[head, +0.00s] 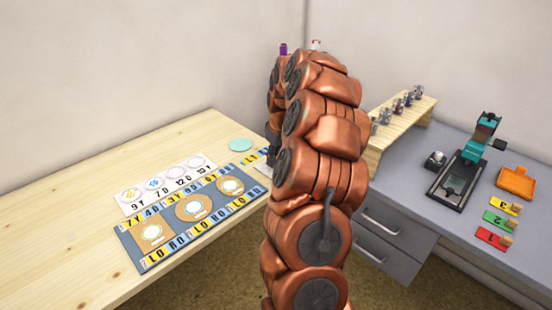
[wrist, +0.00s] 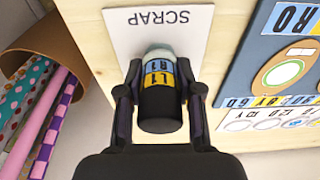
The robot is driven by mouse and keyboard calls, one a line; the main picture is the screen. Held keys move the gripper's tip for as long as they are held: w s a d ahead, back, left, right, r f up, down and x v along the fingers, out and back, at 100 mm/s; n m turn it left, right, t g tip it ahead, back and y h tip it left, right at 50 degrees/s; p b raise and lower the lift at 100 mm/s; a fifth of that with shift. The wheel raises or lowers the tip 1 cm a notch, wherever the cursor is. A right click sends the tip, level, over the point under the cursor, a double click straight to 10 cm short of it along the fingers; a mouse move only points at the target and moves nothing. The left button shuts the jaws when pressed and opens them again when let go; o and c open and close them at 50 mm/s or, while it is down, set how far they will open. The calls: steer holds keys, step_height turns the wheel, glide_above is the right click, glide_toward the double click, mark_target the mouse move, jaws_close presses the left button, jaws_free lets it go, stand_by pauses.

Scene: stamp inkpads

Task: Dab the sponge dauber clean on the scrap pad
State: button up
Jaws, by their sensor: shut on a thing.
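My gripper (wrist: 159,75) is shut on the sponge dauber (wrist: 160,108), with one finger on each side of it. The dauber has a black body, a yellow and blue label band and a pale grey end that points away from the wrist camera. The white scrap pad (wrist: 195,35), marked SCRAP, lies on the wooden table beyond that pale end. I cannot tell whether the dauber touches the pad.
A blue board (head: 173,212) with round cards and a white sheet (head: 138,207) with printed circles lie on the wooden table (head: 60,228). A teal disc (head: 241,144) lies behind them. A brown holder (wrist: 55,38) with patterned rolls is left of the pad.

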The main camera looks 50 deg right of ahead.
steer(key=shift+r+p, duration=0.6)
steer(key=shift+r, duration=1.65)
steer(key=shift+f, duration=0.1)
steer(key=shift+f+b, duration=0.85)
steer(key=shift+f, duration=1.3)
steer(key=shift+f+b, duration=0.3)
steer(key=shift+f, duration=0.35)
steer(key=shift+r, duration=0.65)
steer(key=shift+r+p, duration=0.8)
steer(key=shift+r, duration=1.45)
